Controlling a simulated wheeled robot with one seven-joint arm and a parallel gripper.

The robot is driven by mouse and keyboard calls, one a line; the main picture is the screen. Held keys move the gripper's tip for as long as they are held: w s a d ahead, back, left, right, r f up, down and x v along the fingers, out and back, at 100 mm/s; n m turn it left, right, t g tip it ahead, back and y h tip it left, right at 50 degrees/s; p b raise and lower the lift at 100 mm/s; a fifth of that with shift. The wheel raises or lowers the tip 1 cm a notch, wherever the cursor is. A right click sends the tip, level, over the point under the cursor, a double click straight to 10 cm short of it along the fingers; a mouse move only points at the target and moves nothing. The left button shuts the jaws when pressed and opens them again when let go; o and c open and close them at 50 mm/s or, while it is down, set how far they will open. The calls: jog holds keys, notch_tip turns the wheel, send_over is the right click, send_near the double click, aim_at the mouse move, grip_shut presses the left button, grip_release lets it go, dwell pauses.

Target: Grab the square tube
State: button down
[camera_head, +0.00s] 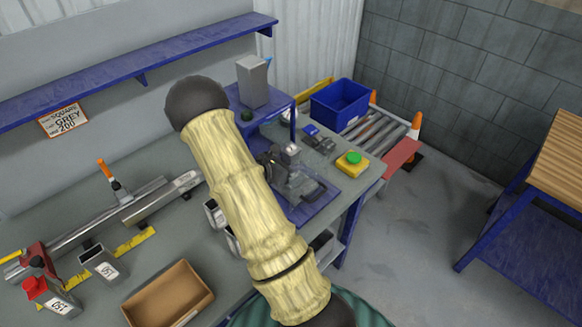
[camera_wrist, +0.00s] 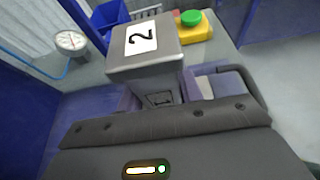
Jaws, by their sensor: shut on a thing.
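In the wrist view, a grey square-sided piece with a white label marked 2 (camera_wrist: 147,62) is right in front of my gripper (camera_wrist: 165,98); it looks like the square tube. My gripper is shut on it, though its fingertips are mostly hidden by the piece and the dark gripper body. In the head view, my gripper (camera_head: 297,180) is low over the blue tray at the right part of the bench, and the metallic top of a piece (camera_head: 291,150) shows beside it. My sleeved arm hides part of the bench.
A yellow box with a green button (camera_head: 353,160) and a blue bin (camera_head: 340,102) stand beyond. A grey block (camera_head: 252,82) stands on a blue stand close by. At left are labelled grey tubes (camera_head: 103,262), a long rail (camera_head: 110,215) and an open cardboard box (camera_head: 168,295).

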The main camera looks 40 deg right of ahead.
jog(key=shift+r, duration=0.1)
notch_tip(320, 180, up, 10)
jog(key=shift+f+b, duration=0.1)
jog(key=shift+b, duration=0.65)
